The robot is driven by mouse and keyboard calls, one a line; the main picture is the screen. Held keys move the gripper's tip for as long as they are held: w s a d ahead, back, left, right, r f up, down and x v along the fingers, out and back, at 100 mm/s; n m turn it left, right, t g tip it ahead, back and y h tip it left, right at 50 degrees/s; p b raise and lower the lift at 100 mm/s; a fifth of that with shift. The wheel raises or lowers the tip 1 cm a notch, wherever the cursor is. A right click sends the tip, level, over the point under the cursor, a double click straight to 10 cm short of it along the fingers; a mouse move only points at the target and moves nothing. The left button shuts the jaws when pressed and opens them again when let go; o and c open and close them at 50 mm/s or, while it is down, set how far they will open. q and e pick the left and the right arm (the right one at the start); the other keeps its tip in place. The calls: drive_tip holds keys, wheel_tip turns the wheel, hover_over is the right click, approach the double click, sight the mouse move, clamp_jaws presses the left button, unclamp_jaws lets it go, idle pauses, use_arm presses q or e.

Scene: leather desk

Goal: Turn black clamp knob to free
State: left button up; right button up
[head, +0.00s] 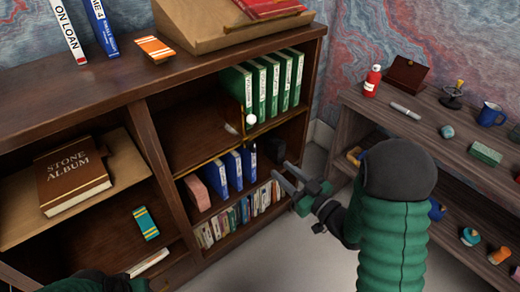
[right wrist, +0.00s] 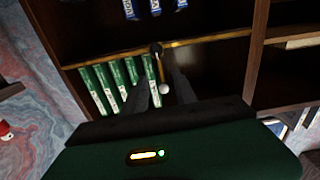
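The black clamp knob (right wrist: 156,47) sits on a brass rail (right wrist: 205,39) along the bookcase shelf edge in the right wrist view. A thin brass rod with a white ball (right wrist: 164,89) extends from it. The white ball also shows in the head view (head: 251,119), in front of the green binders; there the knob is hard to make out. My right gripper (head: 279,168) is open and empty, with its fingers pointing toward the bookcase, apart from the knob. In the right wrist view its fingers (right wrist: 163,77) lie either side of the rod's line. My left gripper is out of view.
Green binders (head: 270,85) stand above the rail, with blue binders (head: 233,170) and smaller books below. A stone album (head: 70,175) lies on the left shelf.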

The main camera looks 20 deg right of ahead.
sight(255, 145)
drive_tip(key=x, duration=0.4)
drive_tip(key=b+x, duration=0.1)
drive_tip(key=x, duration=0.4)
drive_tip(key=b+x, duration=0.1)
drive_tip(key=x, duration=0.3)
drive_tip(key=shift+w+d+f, duration=0.15)
drive_tip(key=shift+w+f, duration=0.15)
drive_tip(key=shift+w, duration=0.35)
clamp_jaws()
